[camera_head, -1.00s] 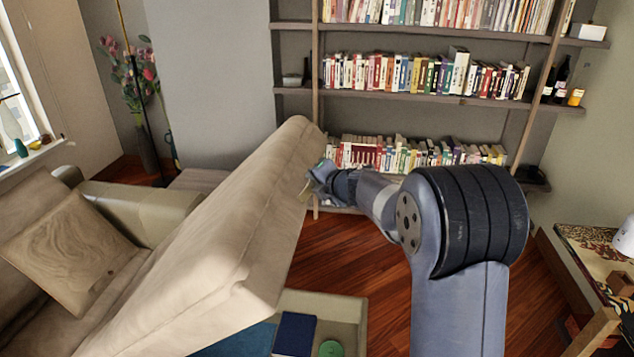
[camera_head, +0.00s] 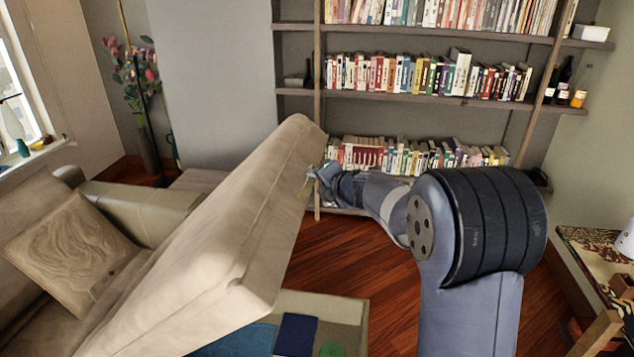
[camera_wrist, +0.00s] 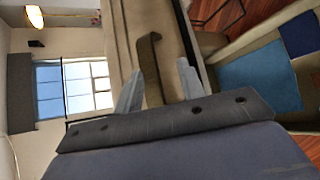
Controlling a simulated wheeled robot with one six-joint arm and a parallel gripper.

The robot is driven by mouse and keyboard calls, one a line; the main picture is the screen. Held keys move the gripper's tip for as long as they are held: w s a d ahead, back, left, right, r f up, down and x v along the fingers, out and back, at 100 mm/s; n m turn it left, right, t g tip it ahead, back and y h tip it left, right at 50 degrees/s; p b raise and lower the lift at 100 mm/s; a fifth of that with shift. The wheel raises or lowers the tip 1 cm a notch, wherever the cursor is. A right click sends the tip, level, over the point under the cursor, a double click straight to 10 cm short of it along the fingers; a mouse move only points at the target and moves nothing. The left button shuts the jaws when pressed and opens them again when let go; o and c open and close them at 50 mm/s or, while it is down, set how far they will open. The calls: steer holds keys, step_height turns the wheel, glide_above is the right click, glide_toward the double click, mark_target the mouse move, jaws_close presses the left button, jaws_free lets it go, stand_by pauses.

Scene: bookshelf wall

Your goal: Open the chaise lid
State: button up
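The beige chaise lid (camera_head: 215,235) stands raised and steeply tilted over the open storage box (camera_head: 350,310). My gripper (camera_head: 314,176) is at the right side of the lid, close to its upper far end; its fingers are small in the head view. In the wrist view, my gripper (camera_wrist: 160,67) has its two fingers apart. A curved brown strap-like handle (camera_wrist: 149,65) on the lid (camera_wrist: 122,40) lies between them, with gaps visible beside it. The open box (camera_wrist: 225,50) shows to the right, with a blue item (camera_wrist: 260,82) inside.
Inside the box are a dark blue item (camera_head: 296,335) and a green round item (camera_head: 332,350). The sofa with a cushion (camera_head: 75,252) is at left. A bookshelf (camera_head: 420,100) fills the back wall. A low table (camera_head: 600,265) stands at right. Wooden floor (camera_head: 350,255) is clear between.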

steer(key=v, duration=0.9)
steer(key=shift+s, duration=0.2)
steer(key=shift+r, duration=0.1)
